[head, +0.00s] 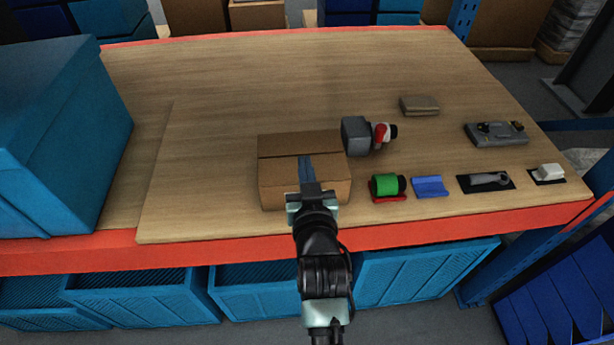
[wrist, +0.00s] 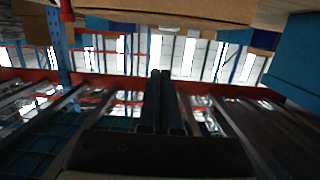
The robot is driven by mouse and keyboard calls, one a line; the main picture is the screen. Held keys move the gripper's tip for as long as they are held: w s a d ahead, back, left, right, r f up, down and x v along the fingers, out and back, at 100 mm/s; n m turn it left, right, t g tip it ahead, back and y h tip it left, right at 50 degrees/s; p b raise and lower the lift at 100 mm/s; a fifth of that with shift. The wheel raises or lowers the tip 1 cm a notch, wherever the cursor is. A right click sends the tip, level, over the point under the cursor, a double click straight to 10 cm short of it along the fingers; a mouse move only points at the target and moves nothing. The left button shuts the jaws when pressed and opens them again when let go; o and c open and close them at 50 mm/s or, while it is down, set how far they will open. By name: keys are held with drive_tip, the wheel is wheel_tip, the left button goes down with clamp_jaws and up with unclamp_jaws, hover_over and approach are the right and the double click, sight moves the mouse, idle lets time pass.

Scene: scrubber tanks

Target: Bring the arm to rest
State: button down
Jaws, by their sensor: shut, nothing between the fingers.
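My gripper (head: 306,168) is in the middle of the head view, in front of and over a closed brown cardboard box (head: 263,171) on the table. Its fingers hide part of the box's front; I cannot tell whether they touch it. In the wrist view my gripper (wrist: 160,75) shows its two dark fingers side by side, shut and empty. The arm reaches up from the bottom of the head view across the table's orange front edge.
The wooden table (head: 210,90) is mostly clear at the back. A large blue bin (head: 70,130) stands at left. A grey device (head: 357,136), green roll (head: 384,185), blue block (head: 430,187) and several tools lie right of the box. Blue crates (head: 420,270) sit below.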

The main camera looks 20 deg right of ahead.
drive_tip(key=shift+v, duration=1.55)
drive_tip(key=shift+r, duration=0.2)
drive_tip(key=w+a+r+n+t+y, duration=0.1)
drive_tip(key=a+r+n+y, duration=0.15)
drive_tip(key=a+r, duration=0.75)
drive_tip(key=a+r+n+t+y, duration=0.1)
drive_tip(key=a+r+y, duration=0.35)
drive_tip(key=r, duration=0.95)
drive_tip(key=s+r+t+h, duration=0.1)
drive_tip(key=s+r+t, duration=0.3)
drive_tip(key=r, duration=0.8)
drive_tip(key=s+a+r+t+h, duration=0.1)
drive_tip(key=s+r+t, duration=0.4)
drive_tip(key=s+r, duration=0.3)
wheel_tip(320, 180, up, 5)
drive_tip(key=shift+s+f, duration=0.15)
drive_tip(key=shift+s, duration=0.15)
